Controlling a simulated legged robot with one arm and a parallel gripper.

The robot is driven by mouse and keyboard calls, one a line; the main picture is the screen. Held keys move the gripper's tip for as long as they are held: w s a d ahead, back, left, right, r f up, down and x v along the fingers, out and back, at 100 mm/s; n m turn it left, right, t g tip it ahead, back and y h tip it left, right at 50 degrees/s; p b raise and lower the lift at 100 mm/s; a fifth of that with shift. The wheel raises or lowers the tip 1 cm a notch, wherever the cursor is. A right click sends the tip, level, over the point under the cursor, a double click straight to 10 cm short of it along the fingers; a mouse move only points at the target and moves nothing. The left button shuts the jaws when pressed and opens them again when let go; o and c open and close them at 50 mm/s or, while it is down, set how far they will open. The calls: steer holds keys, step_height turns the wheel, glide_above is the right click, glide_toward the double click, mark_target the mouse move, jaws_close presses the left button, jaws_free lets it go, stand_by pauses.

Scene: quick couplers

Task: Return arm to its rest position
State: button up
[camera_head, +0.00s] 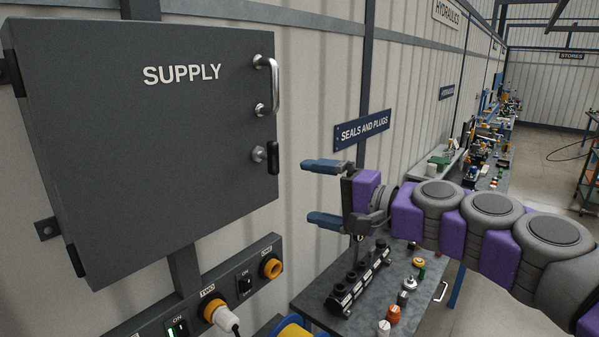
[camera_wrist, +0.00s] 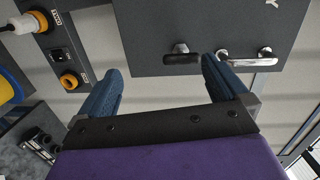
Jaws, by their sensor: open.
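My gripper (camera_head: 323,193) is open and empty, with its two blue fingers pointing left toward the grey SUPPLY cabinet (camera_head: 110,150). My arm reaches in from the right side of the head view. In the wrist view my gripper (camera_wrist: 160,90) shows its fingers spread apart with nothing between them. The cabinet door is closed in the head view. Its metal handle (camera_head: 273,85) and black latch (camera_head: 272,158) are left of my fingertips, apart from them. The latch also shows in the wrist view (camera_wrist: 182,57), beyond the fingers.
Below the cabinet is a socket panel (camera_head: 246,262) with orange-ringed sockets and a white plug (camera_head: 219,314). A bench (camera_head: 318,296) under my gripper holds a black manifold block (camera_head: 357,280) and several small fittings. The floor (camera_head: 555,165) at the far right is mostly clear.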

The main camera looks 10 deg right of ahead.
steer(key=s+a+f+n+g+h+b, duration=0.2)
steer(key=s+a+f+n+g+h, duration=0.15)
steer(key=s+f, duration=0.6)
steer(key=s+a+f+n+g+h+b, duration=0.25)
steer(key=s+a+f+g, duration=0.35)
steer(key=f, duration=0.6)
steer(key=s+d+f+g+h+b, duration=0.1)
steer(key=s+d+f+h+b, duration=0.1)
steer(key=s+d+f, duration=0.5)
steer(key=s+d+f+n+g+h+b, duration=0.1)
steer(key=s+d+f+h, duration=0.4)
steer(key=s+f, duration=0.5)
steer(key=shift+s+d+f+g+b, duration=0.2)
steer(key=shift+s+d+g+b, duration=0.35)
steer(key=shift+s+d, duration=0.5)
steer(key=shift+w, duration=0.15)
steer(key=shift+c, duration=0.3)
